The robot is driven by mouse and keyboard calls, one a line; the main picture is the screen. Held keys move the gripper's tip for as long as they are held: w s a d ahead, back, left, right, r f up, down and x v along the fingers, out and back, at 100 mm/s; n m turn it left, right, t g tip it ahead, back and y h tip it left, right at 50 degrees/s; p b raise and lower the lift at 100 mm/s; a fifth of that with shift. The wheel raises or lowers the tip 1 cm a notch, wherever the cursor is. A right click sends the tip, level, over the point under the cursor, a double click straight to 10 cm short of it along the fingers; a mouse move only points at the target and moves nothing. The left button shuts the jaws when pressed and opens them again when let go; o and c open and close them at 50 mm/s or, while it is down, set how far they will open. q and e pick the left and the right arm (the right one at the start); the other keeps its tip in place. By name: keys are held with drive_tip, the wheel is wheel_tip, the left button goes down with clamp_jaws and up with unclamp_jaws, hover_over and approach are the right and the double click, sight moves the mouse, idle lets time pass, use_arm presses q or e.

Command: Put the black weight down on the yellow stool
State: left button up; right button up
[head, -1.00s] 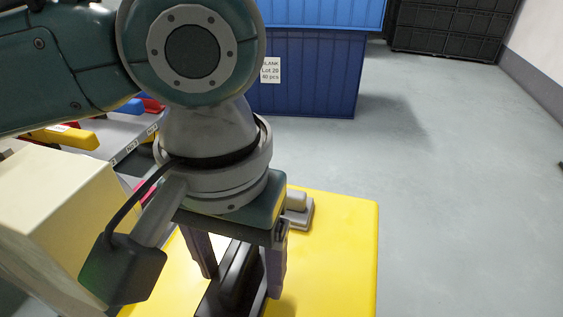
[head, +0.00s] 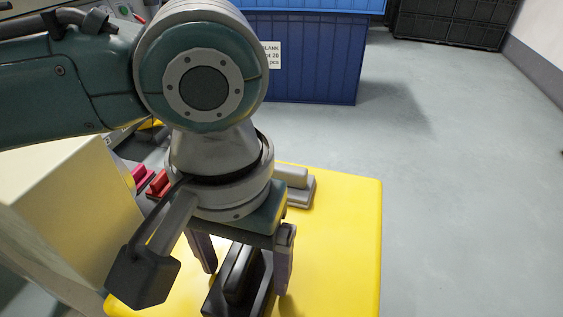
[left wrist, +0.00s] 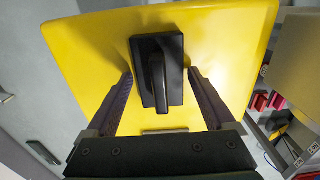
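The black weight (head: 238,280), a dark block with a raised handle, sits on the yellow stool (head: 345,240), near the front of its visible top. In the left wrist view the weight (left wrist: 174,90) appears flat on the yellow top (left wrist: 225,50). My left gripper (head: 244,272) is over the weight, with one finger on each side. In the left wrist view my left gripper (left wrist: 160,88) is open, with gaps between its fingers and the weight's handle. My right gripper is not in view.
A grey block (head: 296,188) is on the stool's far part, beyond my gripper. A cream box (head: 70,210) stands at the left. Red pieces (head: 158,184) lie left of my wrist. A blue crate (head: 315,70) stands behind. The floor (head: 460,190) at right is clear.

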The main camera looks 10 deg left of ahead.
sight(242, 260)
use_arm(q)
drive_tip(key=shift+o, duration=0.7)
wheel_tip(242, 260, up, 12)
drive_tip(key=p, duration=0.7)
drive_tip(key=s+d+f+m+t+h, duration=0.1)
drive_tip(key=s+d+m+t+h, duration=0.1)
drive_tip(key=s+d+h, duration=0.25)
drive_tip(key=s+a+f+t+y, duration=0.1)
drive_tip(key=s+a+y, duration=0.3)
drive_tip(key=a, duration=0.9)
drive_tip(key=shift+s+a+f+t, duration=0.35)
drive_tip(key=shift+s+f, duration=0.3)
drive_tip(key=shift+s, duration=0.6)
drive_tip(key=shift+r, duration=0.1)
wheel_tip(242, 260, up, 74)
drive_tip(key=p, duration=7.4)
drive_tip(key=shift+r, duration=0.1)
